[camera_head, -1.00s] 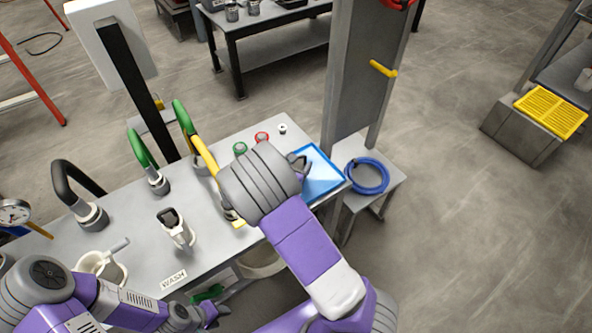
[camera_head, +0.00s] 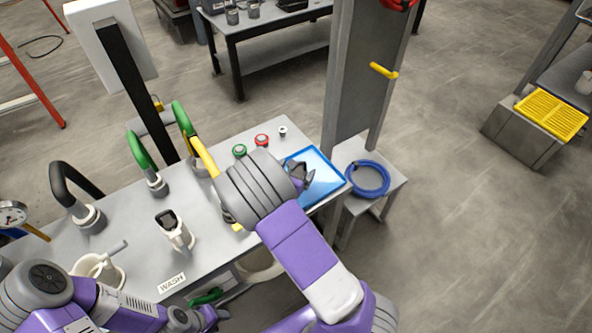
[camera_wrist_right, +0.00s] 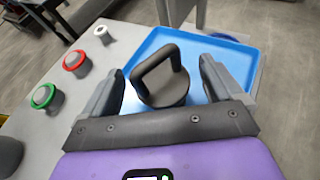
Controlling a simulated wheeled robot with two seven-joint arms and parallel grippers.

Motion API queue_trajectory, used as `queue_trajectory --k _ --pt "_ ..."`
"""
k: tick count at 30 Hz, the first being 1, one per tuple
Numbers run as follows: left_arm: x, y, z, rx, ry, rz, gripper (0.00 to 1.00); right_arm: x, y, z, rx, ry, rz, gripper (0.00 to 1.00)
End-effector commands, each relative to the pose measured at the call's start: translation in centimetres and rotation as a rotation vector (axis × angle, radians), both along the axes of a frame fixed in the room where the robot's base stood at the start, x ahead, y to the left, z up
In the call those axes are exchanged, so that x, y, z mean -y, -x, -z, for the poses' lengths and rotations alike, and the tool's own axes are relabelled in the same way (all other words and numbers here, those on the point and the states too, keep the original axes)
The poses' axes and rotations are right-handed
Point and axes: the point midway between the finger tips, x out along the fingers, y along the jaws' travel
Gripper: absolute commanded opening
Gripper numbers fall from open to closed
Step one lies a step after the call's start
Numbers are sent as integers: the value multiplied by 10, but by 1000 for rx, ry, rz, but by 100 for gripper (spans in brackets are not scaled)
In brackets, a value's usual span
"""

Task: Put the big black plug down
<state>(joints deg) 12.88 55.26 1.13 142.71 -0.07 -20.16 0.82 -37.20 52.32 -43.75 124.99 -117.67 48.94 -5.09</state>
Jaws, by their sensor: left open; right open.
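The big black plug (camera_wrist_right: 163,82) has a round dark body and a loop handle. In the right wrist view it stands in the blue tray (camera_wrist_right: 232,55), between the fingers of my right gripper (camera_wrist_right: 163,85). The fingers are apart, with gaps on both sides of the handle. In the head view the right gripper (camera_head: 302,172) is over the left part of the blue tray (camera_head: 328,184), and my arm hides most of the plug. My left gripper (camera_head: 208,318) is low at the bottom of the head view, away from the tray, and its fingers are small there.
Green (camera_wrist_right: 42,96) and red (camera_wrist_right: 75,62) caps and a small white ring (camera_wrist_right: 102,34) stand left of the tray. Hoses, including a black one (camera_head: 72,185), rise from the grey bench (camera_head: 130,225).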

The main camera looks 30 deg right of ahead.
Motion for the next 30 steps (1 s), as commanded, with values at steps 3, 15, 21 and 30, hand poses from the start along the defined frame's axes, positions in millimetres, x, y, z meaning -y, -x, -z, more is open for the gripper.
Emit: queue_trajectory --k 3,15,21,30 --pt "0 0 -6 0 0 0 44 -5 3 -7 -1 -1 -2 94" --pt "0 0 -29 0 0 0 44 -66 51 -40 0 -1 -4 94" --pt "0 0 -35 0 0 0 44 -83 66 -48 0 0 -1 94" --pt "0 0 -35 0 0 0 44 -87 70 -48 -1 -1 0 94"
